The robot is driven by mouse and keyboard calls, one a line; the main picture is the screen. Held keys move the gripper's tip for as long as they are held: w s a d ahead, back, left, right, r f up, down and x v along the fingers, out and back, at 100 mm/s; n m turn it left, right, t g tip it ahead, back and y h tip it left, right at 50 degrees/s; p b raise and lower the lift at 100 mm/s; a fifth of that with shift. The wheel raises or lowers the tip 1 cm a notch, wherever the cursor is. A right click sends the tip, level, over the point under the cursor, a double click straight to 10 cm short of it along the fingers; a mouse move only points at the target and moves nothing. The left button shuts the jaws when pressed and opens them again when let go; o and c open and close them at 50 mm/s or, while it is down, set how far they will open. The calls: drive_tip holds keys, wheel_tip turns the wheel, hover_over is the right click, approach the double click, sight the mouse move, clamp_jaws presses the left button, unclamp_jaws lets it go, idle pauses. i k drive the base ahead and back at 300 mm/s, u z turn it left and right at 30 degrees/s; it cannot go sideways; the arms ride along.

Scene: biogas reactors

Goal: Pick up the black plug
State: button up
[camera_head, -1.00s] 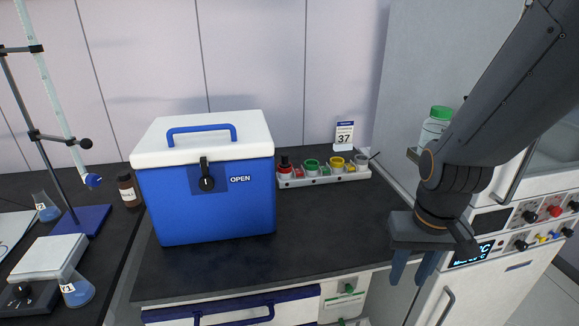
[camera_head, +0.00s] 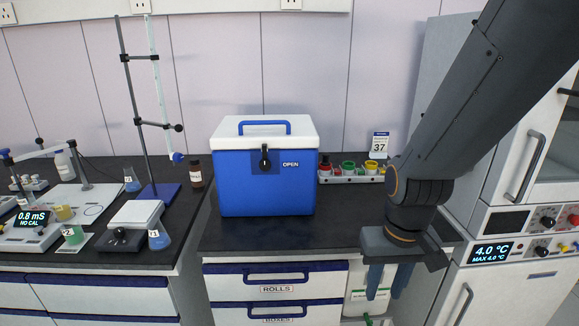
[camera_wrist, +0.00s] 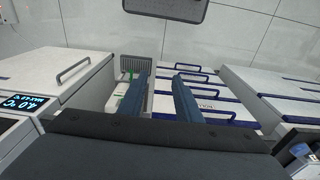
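A small dark piece (camera_head: 325,158) shows on the red item at the left end of the white rack, at the back of the dark bench. It may be the black plug, but it is too small to be sure. The white rack (camera_head: 345,180) also holds green and yellow ring-shaped items, and my arm partly covers its right end. My gripper (camera_head: 388,284) hangs pointing down in front of the bench's right part, apart from the rack. Its two blue fingers are apart and empty; they also show in the wrist view (camera_wrist: 161,98). No plug shows in the wrist view.
A blue cooler box (camera_head: 262,185) with a white lid stands left of the rack. A fridge-like unit (camera_head: 510,262) stands at the right. Drawers (camera_head: 277,290) lie under the bench. Glassware and a burette stand (camera_head: 150,120) are on the left bench. Bare benchtop lies before the rack.

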sight(324, 162)
drive_tip(key=u, duration=0.1)
drive_tip(key=i, duration=0.95)
drive_tip(key=z, duration=0.05)
